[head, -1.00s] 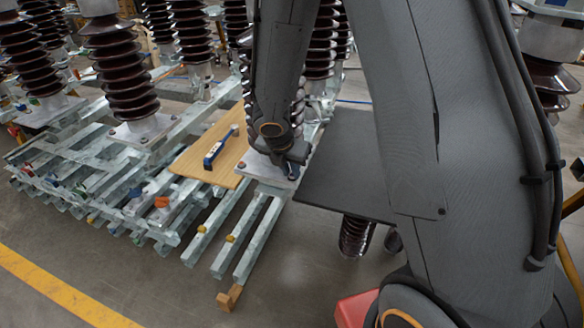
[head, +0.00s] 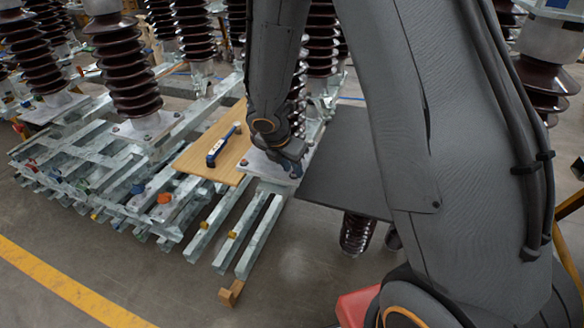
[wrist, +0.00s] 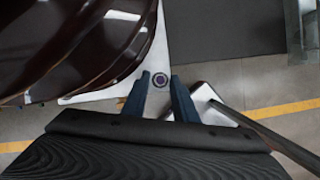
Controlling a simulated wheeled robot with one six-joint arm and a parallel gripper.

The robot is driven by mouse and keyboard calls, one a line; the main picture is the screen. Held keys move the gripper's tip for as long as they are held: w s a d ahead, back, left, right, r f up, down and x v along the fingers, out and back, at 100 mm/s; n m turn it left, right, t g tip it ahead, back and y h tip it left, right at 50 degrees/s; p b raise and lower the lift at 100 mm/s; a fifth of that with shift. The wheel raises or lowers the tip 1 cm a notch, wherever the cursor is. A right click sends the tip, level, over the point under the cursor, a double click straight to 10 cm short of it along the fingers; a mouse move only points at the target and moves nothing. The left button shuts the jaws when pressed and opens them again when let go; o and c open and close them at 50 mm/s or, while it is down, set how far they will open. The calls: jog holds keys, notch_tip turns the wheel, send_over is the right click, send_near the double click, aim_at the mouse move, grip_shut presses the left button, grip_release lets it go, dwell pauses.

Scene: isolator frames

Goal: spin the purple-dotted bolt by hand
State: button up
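In the wrist view the purple-marked bolt (wrist: 160,80) sits near the corner of a pale metal base plate (wrist: 112,91), under a dark brown ribbed insulator. My gripper (wrist: 159,88) has two blue fingers, parted and empty. The bolt shows in the gap between the fingertips; I cannot tell how far the tips are above it. In the head view my gripper (head: 292,167) is low over the right corner of the base plate (head: 258,167), and my arm hides part of that plate.
A blue-handled tool (head: 221,147) lies on a wooden board (head: 205,160) left of the plate. A dark grey panel (head: 345,180) is to the right. Brown insulators (head: 128,75) stand close behind on galvanized beams (head: 240,228). Open floor lies in front.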

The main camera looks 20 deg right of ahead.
jog(key=shift+o, duration=0.7)
jog(key=v, duration=0.7)
jog(key=shift+r, duration=0.35)
jog(key=shift+s+a, duration=0.1)
